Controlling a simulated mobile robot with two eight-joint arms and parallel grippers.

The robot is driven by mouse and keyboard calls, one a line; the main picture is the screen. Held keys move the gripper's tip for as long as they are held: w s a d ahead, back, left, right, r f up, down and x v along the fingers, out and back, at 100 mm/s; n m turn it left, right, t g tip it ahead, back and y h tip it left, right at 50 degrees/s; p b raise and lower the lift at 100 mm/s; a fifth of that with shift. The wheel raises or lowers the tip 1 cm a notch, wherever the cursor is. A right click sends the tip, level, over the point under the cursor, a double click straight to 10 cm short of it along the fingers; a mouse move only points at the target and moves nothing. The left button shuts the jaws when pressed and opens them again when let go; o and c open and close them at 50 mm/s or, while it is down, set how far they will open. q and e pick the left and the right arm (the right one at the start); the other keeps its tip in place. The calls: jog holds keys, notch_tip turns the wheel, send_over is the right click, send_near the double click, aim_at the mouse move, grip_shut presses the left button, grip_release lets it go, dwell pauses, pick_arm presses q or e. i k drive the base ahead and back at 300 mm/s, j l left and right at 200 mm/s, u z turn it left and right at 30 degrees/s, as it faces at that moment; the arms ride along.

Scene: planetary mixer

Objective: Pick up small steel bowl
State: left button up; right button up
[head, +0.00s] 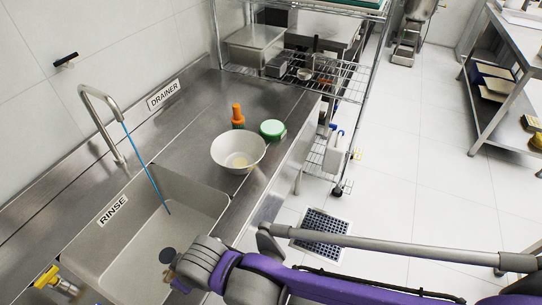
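A small round bowl (238,153) sits upright on the steel drainer, just right of the rinse sink. It looks pale cream-white rather than plainly steel, with a yellowish patch inside its bottom. My purple and grey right arm (300,283) comes in from the lower right, and its grey joint (205,262) is over the sink's near edge, below the bowl in the picture. No gripper fingers can be made out on this arm. My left gripper is not in view. Nothing is seen touching the bowl.
A wire rack (345,90) stands behind. The drainer (190,130) left of the bottle is clear.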

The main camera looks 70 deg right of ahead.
aim_at(239, 151)
jog(key=z, duration=2)
jog(key=i+l+u, duration=0.15)
jog(key=l+u, duration=0.3)
jog(key=i+l+u, duration=0.15)
jog(key=l+u, duration=0.7)
